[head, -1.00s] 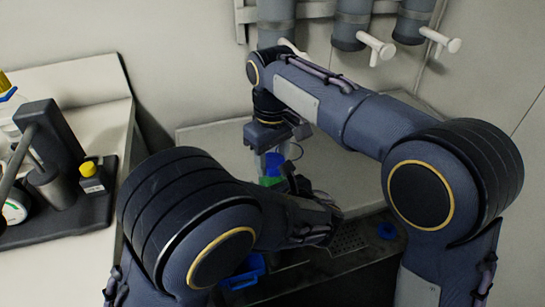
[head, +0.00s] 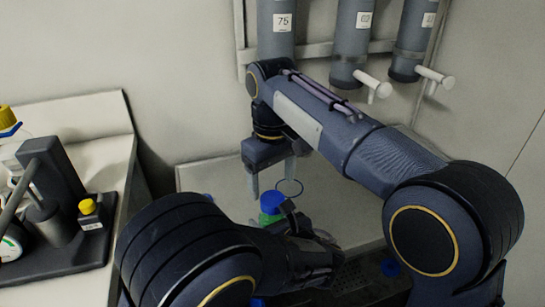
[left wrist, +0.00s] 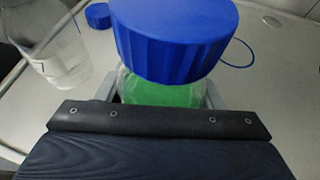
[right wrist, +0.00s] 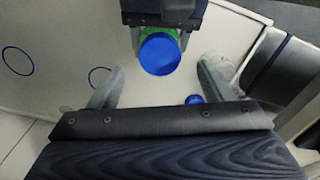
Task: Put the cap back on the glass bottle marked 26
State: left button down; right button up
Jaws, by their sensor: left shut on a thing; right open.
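A glass bottle with green contents (left wrist: 160,92) has a blue cap (left wrist: 175,38) sitting on its mouth; whether it is screwed tight I cannot tell. In the head view the cap (head: 272,202) shows above the green (head: 268,219). No number is readable on this bottle. My left gripper (head: 284,214) is shut on the bottle below the cap. My right gripper (head: 273,178) is open and empty above the cap, fingers pointing down. In the right wrist view the cap (right wrist: 160,55) lies ahead of and between the open fingers, apart from them.
A clear bottle (left wrist: 52,45) stands beside the held one, and a loose blue cap (left wrist: 97,15) lies on the pale surface. Blue rings (right wrist: 100,77) mark that surface. A dark apparatus (head: 55,215) with a small yellow-capped bottle (head: 90,214) stands at left. Grey cylinders (head: 354,35) hang on the wall.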

notch_tip(320, 180, up, 7)
dwell(0.3)
pick_arm(q)
jog(key=shift+c, duration=1.5)
grip_release()
jog(key=p+v, duration=0.1)
jog(key=v, duration=0.6)
jog(key=shift+s+d+r, duration=0.2)
jog(key=shift+s, duration=0.1)
pick_arm(e)
jog(key=shift+r, duration=0.55)
